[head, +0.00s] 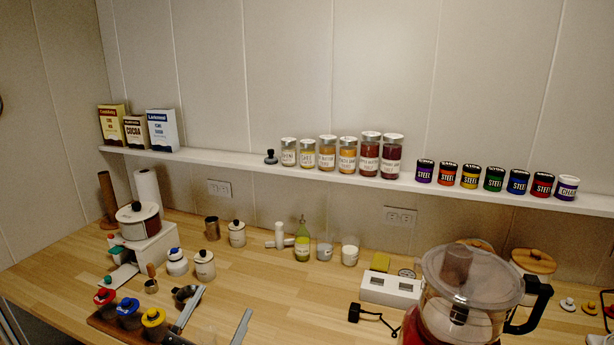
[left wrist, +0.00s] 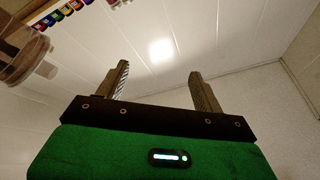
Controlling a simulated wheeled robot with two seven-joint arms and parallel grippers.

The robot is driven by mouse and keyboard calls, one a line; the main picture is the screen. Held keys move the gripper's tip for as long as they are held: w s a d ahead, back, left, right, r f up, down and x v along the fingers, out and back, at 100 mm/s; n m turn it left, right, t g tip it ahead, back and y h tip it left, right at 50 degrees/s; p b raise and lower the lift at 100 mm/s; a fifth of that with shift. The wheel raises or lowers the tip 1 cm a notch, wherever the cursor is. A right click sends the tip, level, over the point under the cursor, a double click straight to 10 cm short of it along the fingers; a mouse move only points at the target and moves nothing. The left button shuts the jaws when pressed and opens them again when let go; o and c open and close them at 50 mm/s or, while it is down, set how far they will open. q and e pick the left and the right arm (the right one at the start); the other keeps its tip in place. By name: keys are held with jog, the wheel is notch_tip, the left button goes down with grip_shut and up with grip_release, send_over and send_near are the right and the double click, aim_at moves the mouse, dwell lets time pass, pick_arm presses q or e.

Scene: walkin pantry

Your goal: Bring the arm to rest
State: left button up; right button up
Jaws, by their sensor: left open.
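My left gripper (head: 222,302) is at the bottom of the head view, left of the middle, in front of the counter. Its two grey fingers point up and stand well apart, with nothing between them. In the left wrist view the same gripper (left wrist: 158,80) shows its two fingers spread and empty against a pale panelled surface. Most of the left arm is below the head view's edge. My right gripper is in neither view.
The wooden counter (head: 270,292) holds red, blue and yellow-lidded jars (head: 128,312) left of the gripper, white canisters (head: 204,265) behind it, and a large clear-bowled appliance (head: 470,285) at right. A wall shelf (head: 225,158) carries boxes and jars.

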pick_arm(q)
jog(key=s+a+f+n+g+y, duration=0.2)
jog(key=a+f+n+g+y, duration=0.2)
jog(key=f, duration=0.5)
jog(key=s+a+f+n+g+y, duration=0.25)
jog(key=a+f+n+y, duration=0.2)
jog(key=f, duration=0.35)
jog(key=s+f+g, duration=1.2)
jog(key=s+f, duration=0.2)
jog(key=s, duration=0.4)
notch_tip(320, 180, down, 32)
jog(key=s+a+f+g, duration=0.1)
jog(key=s+f, duration=0.8)
jog(key=s+a+f+g, duration=0.1)
jog(key=s+a+f, duration=0.1)
jog(key=s+f, duration=0.8)
jog(key=shift+a, duration=0.25)
